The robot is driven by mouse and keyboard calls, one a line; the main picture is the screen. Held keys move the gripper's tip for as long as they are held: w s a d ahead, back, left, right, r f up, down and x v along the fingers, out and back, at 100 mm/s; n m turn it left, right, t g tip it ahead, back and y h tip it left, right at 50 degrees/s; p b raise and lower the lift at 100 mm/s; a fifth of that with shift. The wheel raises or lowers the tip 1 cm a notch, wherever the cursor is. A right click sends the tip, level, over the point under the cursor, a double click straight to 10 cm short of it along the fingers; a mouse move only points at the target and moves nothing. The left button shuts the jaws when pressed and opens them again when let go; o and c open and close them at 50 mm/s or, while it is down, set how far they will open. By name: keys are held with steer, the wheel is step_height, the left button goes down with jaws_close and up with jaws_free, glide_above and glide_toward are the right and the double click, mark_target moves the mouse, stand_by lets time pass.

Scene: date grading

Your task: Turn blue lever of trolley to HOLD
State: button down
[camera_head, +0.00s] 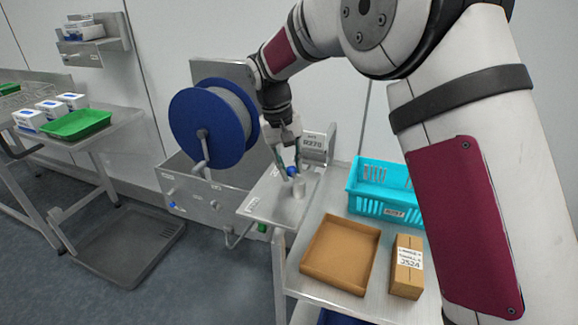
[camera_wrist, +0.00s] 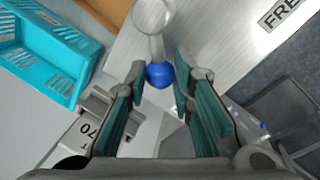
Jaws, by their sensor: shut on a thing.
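The blue lever knob (camera_head: 293,171) sits at the end of a short grey lever on a metal plate (camera_head: 262,204) at the trolley. In the wrist view the knob (camera_wrist: 160,75) is between my two fingertips, and the grey lever arm runs up from it to a round pivot post (camera_wrist: 152,14). My gripper (camera_head: 288,168) reaches down from above and is shut on the knob; it also shows in the wrist view (camera_wrist: 160,72). A label starting "FRE" (camera_wrist: 282,14) is on the plate, to the right of the lever. I cannot read a HOLD label.
A sign reading R370 (camera_head: 313,142) stands just behind the plate. A blue reel (camera_head: 205,125) is to the left. A turquoise crate (camera_head: 375,206), a cardboard tray (camera_head: 315,279) and a small box (camera_head: 406,280) stand on the right. Another table with a green tray (camera_head: 78,124) is far left.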

steer(key=shift+f, duration=0.1)
steer(key=c, duration=1.4)
jaws_free()
step_height(320, 180, up, 12)
steer(key=a, duration=0.2)
steer(key=shift+s, duration=0.3)
